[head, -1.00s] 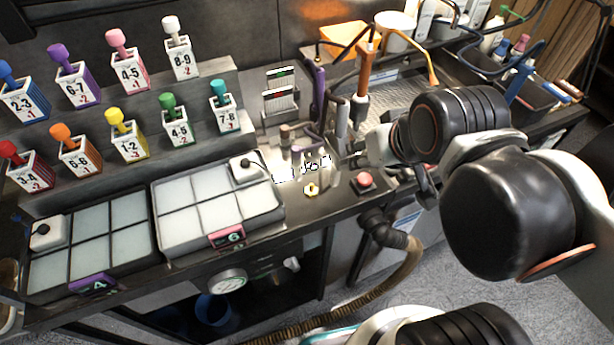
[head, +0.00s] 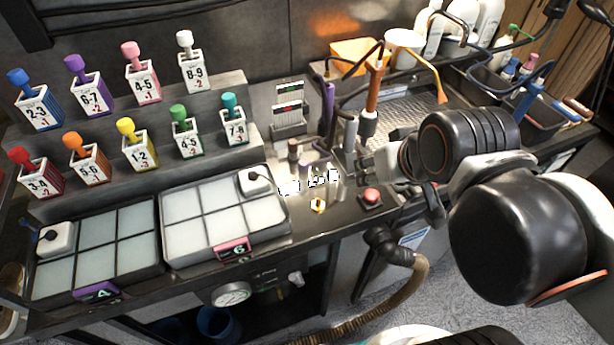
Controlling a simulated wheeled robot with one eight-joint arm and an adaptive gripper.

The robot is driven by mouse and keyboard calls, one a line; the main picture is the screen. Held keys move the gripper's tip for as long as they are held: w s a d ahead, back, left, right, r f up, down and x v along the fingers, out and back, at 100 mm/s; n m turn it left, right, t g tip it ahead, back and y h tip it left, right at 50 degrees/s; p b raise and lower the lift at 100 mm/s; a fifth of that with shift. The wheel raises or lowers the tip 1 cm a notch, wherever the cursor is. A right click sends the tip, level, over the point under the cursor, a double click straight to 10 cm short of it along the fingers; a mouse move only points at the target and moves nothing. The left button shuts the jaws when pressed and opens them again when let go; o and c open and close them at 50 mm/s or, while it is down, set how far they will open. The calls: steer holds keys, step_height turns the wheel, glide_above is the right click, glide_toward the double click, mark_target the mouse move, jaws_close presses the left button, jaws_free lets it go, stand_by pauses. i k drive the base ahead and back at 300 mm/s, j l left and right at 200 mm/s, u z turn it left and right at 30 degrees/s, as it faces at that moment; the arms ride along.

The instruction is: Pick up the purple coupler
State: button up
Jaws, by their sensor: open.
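A slim upright purple piece (head: 328,105) stands at the back of the bench, left of the orange-handled tool. A curved purple piece (head: 316,163) sits lower, beside metal posts near the bright black-and-white patches. I cannot tell for certain which is the coupler. My gripper (head: 352,168) reaches in from the right at the end of my arm, just right of the curved purple piece. It is open; its fingertips are small and hard to separate from the metal parts around them. I see nothing held, and cannot tell whether it touches anything.
A red button (head: 371,196) and a yellow fitting (head: 318,205) sit at the bench front. An orange-handled tool (head: 374,88) stands behind my wrist. Two compartment trays, one with a pink label (head: 233,249), and several numbered boxes with coloured handles fill the left.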

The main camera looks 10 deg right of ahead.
mark_target(304, 165)
steer(key=l+u, duration=0.75)
steer(key=k+l+u, duration=0.1)
steer(key=l+u, duration=0.3)
